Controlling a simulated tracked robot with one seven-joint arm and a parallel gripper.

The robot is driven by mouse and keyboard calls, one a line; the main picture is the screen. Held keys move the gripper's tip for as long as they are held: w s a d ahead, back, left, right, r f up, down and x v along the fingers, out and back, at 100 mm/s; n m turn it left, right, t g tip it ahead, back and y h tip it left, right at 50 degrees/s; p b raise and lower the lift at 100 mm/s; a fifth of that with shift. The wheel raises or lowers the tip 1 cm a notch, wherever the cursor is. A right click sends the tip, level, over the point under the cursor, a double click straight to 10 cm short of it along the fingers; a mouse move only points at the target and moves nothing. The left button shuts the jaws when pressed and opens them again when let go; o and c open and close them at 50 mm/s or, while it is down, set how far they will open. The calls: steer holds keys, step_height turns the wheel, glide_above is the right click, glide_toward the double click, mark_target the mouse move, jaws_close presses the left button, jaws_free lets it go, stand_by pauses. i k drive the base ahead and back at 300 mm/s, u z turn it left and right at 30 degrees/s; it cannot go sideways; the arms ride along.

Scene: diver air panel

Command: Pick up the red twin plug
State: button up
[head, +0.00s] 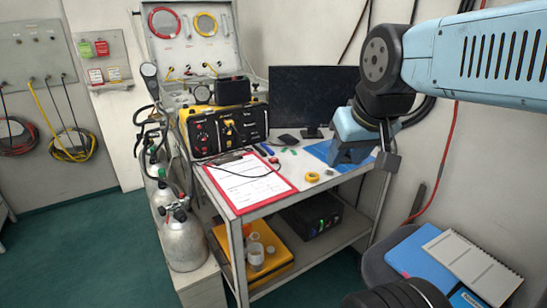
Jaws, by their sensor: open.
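A small red piece at the end of a thin dark cable (274,161) lies on the tabletop, just beyond the top of the red clipboard; it may be the red twin plug, but it is too small to be sure. The cable runs left from it over the clipboard toward the yellow-and-black panel box (225,127), whose front has red knobs or sockets. My gripper (348,158) hangs over the right part of the table, right of the red piece and apart from it. It points down, open, and its fingertips are hard to make out.
On the metal table (290,192) lie a red clipboard (238,203) with paper, a yellow tape roll (312,177), pens and a blue mat (322,150). A dark monitor (305,97) stands behind. Gas cylinders (185,238) stand at left. A chair with folders (425,265) is at right.

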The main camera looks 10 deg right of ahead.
mark_target(274, 160)
steer(key=i, duration=0.85)
steer(key=u, duration=0.05)
